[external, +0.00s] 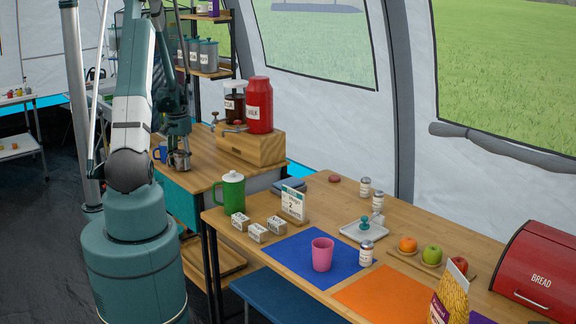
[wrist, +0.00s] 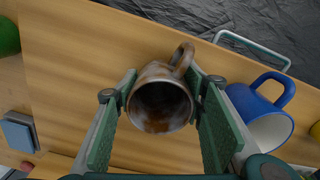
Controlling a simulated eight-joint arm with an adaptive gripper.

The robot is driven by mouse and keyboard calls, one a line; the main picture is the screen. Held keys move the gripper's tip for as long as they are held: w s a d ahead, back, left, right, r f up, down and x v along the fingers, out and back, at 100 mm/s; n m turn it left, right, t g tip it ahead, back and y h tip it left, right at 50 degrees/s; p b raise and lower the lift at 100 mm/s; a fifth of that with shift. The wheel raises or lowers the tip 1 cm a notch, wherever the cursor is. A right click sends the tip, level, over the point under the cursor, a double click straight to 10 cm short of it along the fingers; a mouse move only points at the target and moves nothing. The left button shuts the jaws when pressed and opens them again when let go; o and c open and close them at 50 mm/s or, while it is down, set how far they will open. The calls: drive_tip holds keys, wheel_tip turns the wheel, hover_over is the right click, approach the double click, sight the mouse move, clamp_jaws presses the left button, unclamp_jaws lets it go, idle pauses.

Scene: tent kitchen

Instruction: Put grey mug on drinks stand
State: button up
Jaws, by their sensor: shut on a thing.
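The grey mug (external: 181,161) is at the left end of the wooden side table, under my gripper (external: 178,146). In the wrist view the mug (wrist: 160,103) looks mottled brown-grey, with its opening towards the camera and its handle at the upper right. The fingers of my gripper (wrist: 161,95) are on either side of it, shut on it. I cannot tell whether its base touches the table. A wooden box-like stand (external: 262,151) on the same table bears a red milk container (external: 259,105) and a dark jar; no label names it as the drinks stand.
A blue mug (wrist: 262,110) is close beside my right finger in the wrist view; it also shows in the external view (external: 158,153). Shelves with grey canisters (external: 208,56) rise behind. A green jug (external: 232,191) stands on the front table. Bare wood lies left of the grey mug in the wrist view.

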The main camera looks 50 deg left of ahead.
drive_tip(key=shift+f, duration=0.3)
drive_tip(key=o, duration=0.9)
drive_tip(key=shift+r, duration=0.2)
drive_tip(key=shift+r+p, duration=0.7)
drive_tip(key=shift+r, duration=5.3)
